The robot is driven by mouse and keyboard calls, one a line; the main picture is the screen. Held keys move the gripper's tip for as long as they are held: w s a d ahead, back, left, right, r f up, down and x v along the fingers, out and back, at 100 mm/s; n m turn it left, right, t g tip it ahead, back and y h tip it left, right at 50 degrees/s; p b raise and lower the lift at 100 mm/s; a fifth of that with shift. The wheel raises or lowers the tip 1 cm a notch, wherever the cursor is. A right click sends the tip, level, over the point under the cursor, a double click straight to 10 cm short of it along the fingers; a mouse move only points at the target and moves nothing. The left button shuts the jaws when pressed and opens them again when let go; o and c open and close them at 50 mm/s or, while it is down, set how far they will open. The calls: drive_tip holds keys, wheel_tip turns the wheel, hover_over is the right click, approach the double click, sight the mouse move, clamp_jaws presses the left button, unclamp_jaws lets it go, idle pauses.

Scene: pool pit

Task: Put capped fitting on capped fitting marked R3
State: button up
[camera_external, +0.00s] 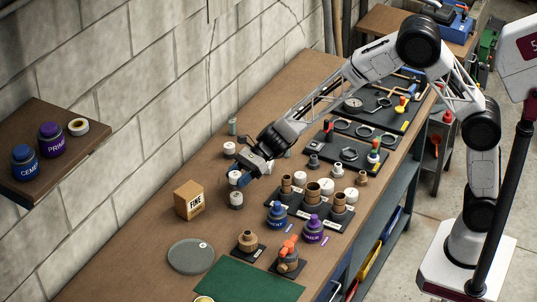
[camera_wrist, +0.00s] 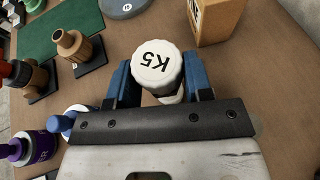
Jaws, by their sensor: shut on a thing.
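My gripper (camera_external: 240,178) is shut on a white capped fitting (camera_wrist: 157,66). In the wrist view its cap reads K5 and sits between the blue fingers (camera_wrist: 159,75). In the external view the held fitting (camera_external: 234,177) is above the bench, with another white fitting (camera_external: 236,200) just below it. I cannot tell whether these two touch. Part of something white (camera_wrist: 170,98) shows under the K5 cap in the wrist view. No R3 mark is readable in either view. Other white capped fittings (camera_external: 338,171) stand on the bench.
A cardboard box (camera_external: 188,200) marked FINE stands close to my gripper. A grey disc (camera_external: 190,257) and green mat (camera_external: 245,282) lie nearer. A black stand with brown fittings (camera_external: 312,190), blue jar (camera_external: 277,215) and purple jar (camera_external: 313,230) are to the right.

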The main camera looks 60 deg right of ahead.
drive_tip(key=shift+f, duration=1.9)
drive_tip(key=shift+f, duration=0.15)
drive_tip(key=o, duration=0.9)
drive_tip(key=shift+o, duration=0.2)
drive_tip(key=shift+d+r, duration=0.2)
drive_tip(key=shift+r, duration=0.05)
drive_tip(key=v, duration=1.1)
drive_tip(key=shift+d, duration=0.3)
drive_tip(key=shift+s+r, duration=0.15)
